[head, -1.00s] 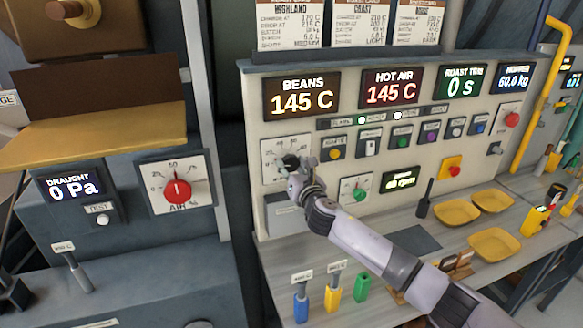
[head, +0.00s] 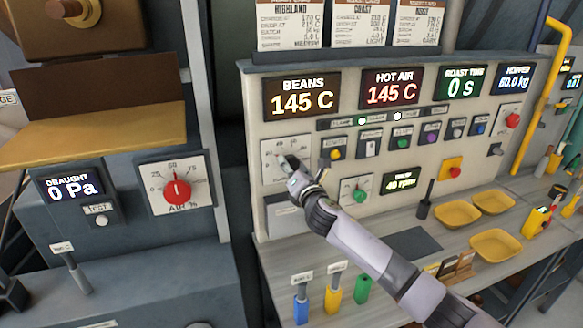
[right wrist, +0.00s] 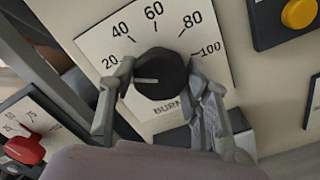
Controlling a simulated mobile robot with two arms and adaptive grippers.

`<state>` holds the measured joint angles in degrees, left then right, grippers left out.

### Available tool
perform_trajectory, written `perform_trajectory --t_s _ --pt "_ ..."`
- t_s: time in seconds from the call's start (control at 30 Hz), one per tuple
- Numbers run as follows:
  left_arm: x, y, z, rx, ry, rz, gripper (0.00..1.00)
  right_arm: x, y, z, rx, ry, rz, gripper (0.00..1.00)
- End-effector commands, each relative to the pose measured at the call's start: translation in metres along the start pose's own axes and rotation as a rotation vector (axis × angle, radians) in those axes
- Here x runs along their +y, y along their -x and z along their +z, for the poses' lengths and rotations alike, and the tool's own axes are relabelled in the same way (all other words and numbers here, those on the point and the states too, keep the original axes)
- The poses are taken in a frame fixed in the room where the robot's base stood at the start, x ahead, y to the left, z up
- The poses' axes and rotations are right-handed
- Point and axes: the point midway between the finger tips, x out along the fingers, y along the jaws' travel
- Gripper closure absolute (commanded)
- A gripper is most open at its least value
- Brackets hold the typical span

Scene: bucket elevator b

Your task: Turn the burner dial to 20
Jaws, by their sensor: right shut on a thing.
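The burner dial is a black round knob (right wrist: 160,72) on a white scale plate marked 20 to 100; its label is partly covered. The knob's white line points left, slightly below the 20 mark. My right gripper (right wrist: 162,78) is shut on the knob, one finger on each side. The left finger covers the scale below 20. In the head view, my right gripper (head: 287,166) hides the knob, and the upper part of the scale plate (head: 277,145) shows. My left gripper is not in view.
A yellow button (head: 335,154) and several switches sit right of the dial. A green knob (head: 359,196) is below right. The red air dial (head: 177,190) is on the left panel. Displays (head: 301,96) are above. Yellow trays (head: 457,213) and coloured-handled tools stand on the bench.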

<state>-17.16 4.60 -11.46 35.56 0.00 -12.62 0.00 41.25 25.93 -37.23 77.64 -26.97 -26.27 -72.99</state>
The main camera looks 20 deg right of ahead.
Motion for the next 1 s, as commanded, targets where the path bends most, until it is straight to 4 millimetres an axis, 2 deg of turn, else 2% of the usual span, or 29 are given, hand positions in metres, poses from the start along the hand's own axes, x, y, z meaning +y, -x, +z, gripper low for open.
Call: perform_trajectory --t_s 0.2,0.23,0.5,0.83,1.0 --pt "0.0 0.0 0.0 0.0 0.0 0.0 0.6 -0.001 0.0 -0.001 0.001 0.001 -0.001 0.84" --pt "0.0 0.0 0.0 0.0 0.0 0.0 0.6 -0.001 0.0 -0.001 0.001 0.001 -0.001 0.54" --pt "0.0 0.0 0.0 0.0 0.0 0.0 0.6 -0.001 0.0 0.0 0.0 0.001 -0.001 0.36" --pt "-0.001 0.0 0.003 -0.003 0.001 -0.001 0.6 0.0 0.001 0.0 0.0 0.002 0.0 0.36" --pt "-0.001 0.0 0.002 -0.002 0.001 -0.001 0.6 -0.001 0.015 0.0 0.0 0.003 0.0 0.36"
